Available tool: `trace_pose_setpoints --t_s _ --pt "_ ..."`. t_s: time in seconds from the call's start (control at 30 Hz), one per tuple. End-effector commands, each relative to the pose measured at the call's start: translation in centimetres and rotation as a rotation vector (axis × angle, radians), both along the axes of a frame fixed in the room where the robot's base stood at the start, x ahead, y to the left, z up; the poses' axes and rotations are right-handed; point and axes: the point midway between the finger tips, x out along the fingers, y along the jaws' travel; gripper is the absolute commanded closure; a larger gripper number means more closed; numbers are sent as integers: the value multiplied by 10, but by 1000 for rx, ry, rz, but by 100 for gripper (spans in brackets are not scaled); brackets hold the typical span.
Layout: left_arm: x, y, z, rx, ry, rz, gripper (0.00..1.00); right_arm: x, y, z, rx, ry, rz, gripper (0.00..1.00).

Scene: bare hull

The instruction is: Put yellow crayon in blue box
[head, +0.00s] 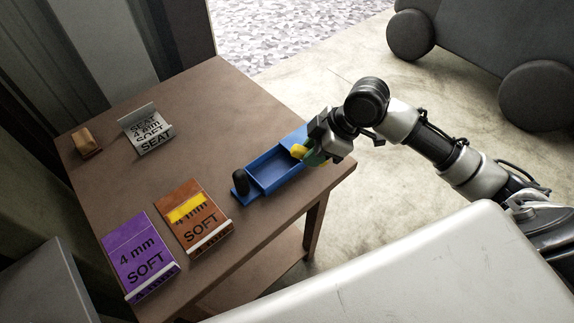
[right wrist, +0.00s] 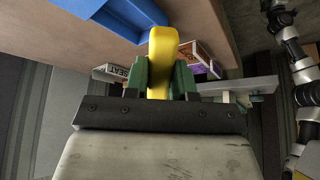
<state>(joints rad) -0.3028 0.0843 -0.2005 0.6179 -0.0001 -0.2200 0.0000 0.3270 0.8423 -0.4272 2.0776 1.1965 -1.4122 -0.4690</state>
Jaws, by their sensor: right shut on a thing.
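The blue box (head: 268,177) is an open tray near the right edge of the brown table. My right gripper (head: 314,156) is at the box's right end, shut on a yellow crayon (head: 299,151). In the right wrist view the yellow crayon (right wrist: 162,60) stands out between the green fingers (right wrist: 160,78), with part of the blue box (right wrist: 120,14) beside it. Whether the crayon touches the box is unclear. My left gripper is not in the head view.
A black upright piece (head: 240,181) stands at the box's left end. An orange holder (head: 196,222) with a yellow strip (head: 186,208), a purple holder (head: 139,256), a white holder (head: 148,130) and a tan block (head: 84,139) are on the table (head: 228,110). The table's middle is clear.

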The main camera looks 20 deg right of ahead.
Motion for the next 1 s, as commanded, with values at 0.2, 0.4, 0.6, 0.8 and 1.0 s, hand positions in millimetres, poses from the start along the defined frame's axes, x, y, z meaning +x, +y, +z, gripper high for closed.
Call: trace_pose_setpoints --t_s 0.2,0.4,0.6,0.8,1.0 --pt "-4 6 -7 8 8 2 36 -6 -11 -4 -3 0 272 99" --pt "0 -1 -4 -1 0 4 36 1 -7 -9 3 -1 353 99" --pt "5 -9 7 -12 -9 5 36 38 17 -34 3 1 354 99" --pt "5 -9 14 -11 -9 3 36 73 39 -60 0 1 355 99" --pt "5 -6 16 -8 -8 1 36 89 48 -73 -2 0 354 99"
